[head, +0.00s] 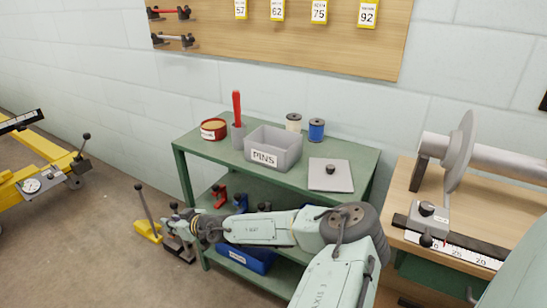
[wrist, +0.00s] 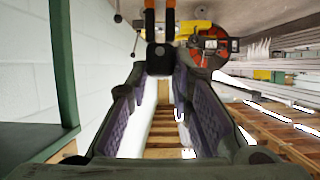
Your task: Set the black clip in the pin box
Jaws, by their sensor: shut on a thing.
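The pin box (head: 276,163) is a grey, open-topped bin with a PINS label on its front. It stands on the top of the green shelf cart. My gripper (head: 182,224) is in front of the cart's left end, lower than the cart top and apart from the box. In the wrist view my gripper (wrist: 160,78) is shut on a small black piece, which looks like the black clip (wrist: 160,57), at the fingertips. In the head view the clip is too small to tell from the fingers. The box's inside floor is mostly hidden.
A yellow-based lever stand (head: 150,228) is near my gripper. A bench stands right.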

